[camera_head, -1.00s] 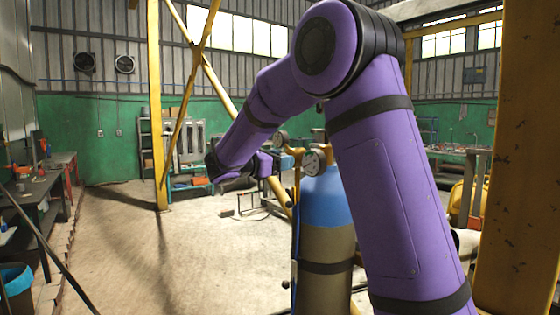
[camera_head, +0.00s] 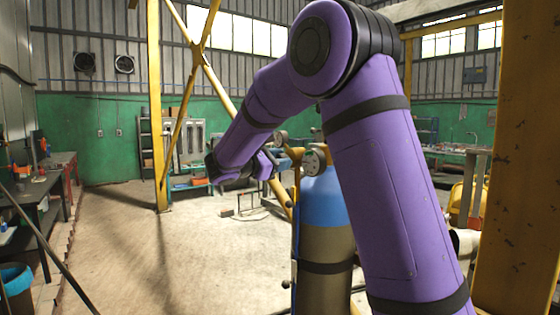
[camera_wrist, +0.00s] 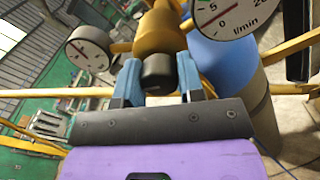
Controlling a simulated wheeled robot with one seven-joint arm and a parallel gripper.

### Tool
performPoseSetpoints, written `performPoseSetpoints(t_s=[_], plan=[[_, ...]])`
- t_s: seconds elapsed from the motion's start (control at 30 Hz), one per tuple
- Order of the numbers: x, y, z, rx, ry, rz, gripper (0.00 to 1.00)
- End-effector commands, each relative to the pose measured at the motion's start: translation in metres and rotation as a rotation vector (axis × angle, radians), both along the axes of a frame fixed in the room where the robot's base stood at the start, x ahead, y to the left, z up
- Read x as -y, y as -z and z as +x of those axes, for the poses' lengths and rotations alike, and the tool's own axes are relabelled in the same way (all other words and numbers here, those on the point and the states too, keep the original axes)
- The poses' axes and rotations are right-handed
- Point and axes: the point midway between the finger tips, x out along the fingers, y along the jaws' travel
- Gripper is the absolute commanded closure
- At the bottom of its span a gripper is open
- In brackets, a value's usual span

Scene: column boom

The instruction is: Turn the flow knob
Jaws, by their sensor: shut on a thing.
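The flow knob (camera_wrist: 158,73) is a short black cylinder on the front of a brass regulator body (camera_wrist: 160,34) in the wrist view. My gripper (camera_wrist: 160,82) has its two blue-grey fingers on either side of the knob, shut on it. A dial marked l/min (camera_wrist: 226,16) is at the upper right, and a second round gauge (camera_wrist: 90,48) is at the left. In the head view, my gripper (camera_head: 289,156) is at the regulator, beside a gauge (camera_head: 314,161) above the blue-topped gas cylinder (camera_head: 322,203). The knob is too small and hidden to make out there.
A yellow post (camera_head: 155,110) with cross braces stands behind the arm, and a wide yellow column (camera_head: 520,150) is at the right. A dark workbench (camera_head: 35,195) lines the left side. The floor (camera_head: 150,260) left of the cylinder is largely clear.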

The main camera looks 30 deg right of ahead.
Motion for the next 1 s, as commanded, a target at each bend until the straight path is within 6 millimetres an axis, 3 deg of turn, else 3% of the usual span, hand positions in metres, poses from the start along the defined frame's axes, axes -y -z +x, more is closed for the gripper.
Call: performPoseSetpoints(t_s=[1.0], plan=[[-0.0009,0.0011,0.0003,0.89,-0.001,0.032,0.88]])
